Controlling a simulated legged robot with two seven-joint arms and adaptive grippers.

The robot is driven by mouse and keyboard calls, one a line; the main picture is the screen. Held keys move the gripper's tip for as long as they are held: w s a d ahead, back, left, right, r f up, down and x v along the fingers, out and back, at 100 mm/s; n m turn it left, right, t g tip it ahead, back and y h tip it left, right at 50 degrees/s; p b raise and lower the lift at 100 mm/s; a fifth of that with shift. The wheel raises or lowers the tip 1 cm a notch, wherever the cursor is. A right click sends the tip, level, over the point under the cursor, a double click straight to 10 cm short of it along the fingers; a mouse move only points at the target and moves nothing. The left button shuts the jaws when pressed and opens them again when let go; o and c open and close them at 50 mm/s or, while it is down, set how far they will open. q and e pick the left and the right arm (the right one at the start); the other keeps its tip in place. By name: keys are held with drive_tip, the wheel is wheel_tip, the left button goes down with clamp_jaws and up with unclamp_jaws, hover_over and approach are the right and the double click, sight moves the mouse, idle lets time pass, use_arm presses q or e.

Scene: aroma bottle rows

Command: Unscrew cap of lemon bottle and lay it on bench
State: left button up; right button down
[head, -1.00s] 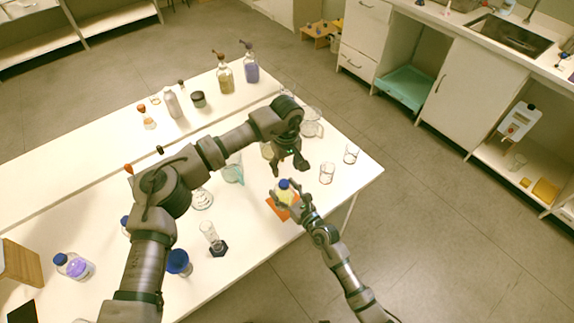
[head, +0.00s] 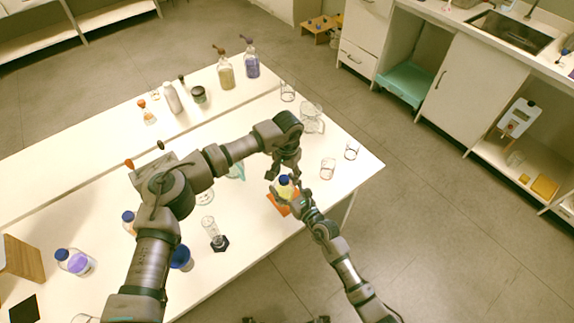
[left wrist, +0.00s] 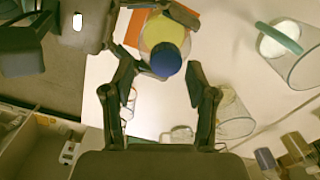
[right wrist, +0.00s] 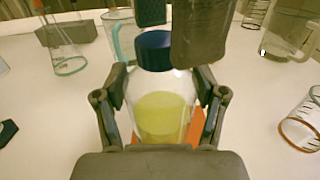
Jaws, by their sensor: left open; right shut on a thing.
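The lemon bottle (head: 285,187) is clear with yellow liquid and stands upright at an orange mat (head: 277,203) near the bench's front edge. Its blue cap (right wrist: 154,50) is on the neck. My right gripper (right wrist: 160,100) is shut on the bottle's body, one finger on each side; it also shows in the head view (head: 292,203). My left gripper (left wrist: 155,88) is open above the bottle, and in the left wrist view the cap (left wrist: 166,60) lies between its fingers, near their tips. I cannot tell whether the fingers touch the cap.
Glass beakers (head: 328,168) stand to the right of the bottle on the white bench (head: 255,235). A cylinder on a dark base (head: 217,242) and a blue-capped bottle (head: 80,264) are to the left. The bench front has free room.

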use_arm(q)
drive_tip(key=shift+f, duration=0.85)
